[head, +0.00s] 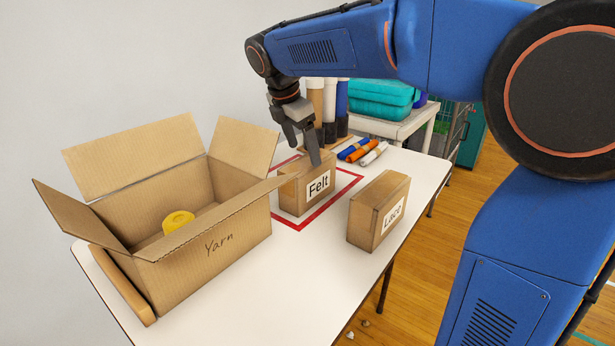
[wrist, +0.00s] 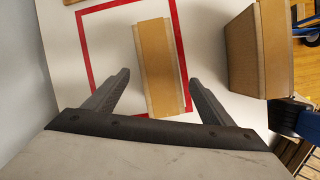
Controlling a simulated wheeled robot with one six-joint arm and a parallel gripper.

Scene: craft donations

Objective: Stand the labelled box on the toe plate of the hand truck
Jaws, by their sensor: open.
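A small cardboard box labelled "Felt" (head: 290,195) stands upright on the white table, inside a red tape outline. My gripper (head: 305,150) is over it, pointing down. One finger overlaps the front of the box's top. In the wrist view, the top of the Felt box (wrist: 158,65) lies between the two open fingers of my gripper (wrist: 162,82), with gaps on both sides. I cannot tell how far the tips reach below its top. A second box labelled "Lace" (head: 373,215) stands to the right, also in the wrist view (wrist: 240,55). I cannot make out the hand truck.
An open carton marked "Yarn" (head: 215,245) with a yellow item (head: 178,221) stands on the left. Several markers (head: 362,151) and upright rolls (head: 329,105) are behind the Felt box. A teal bin (head: 380,98) sits on a back table. The table's front is clear.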

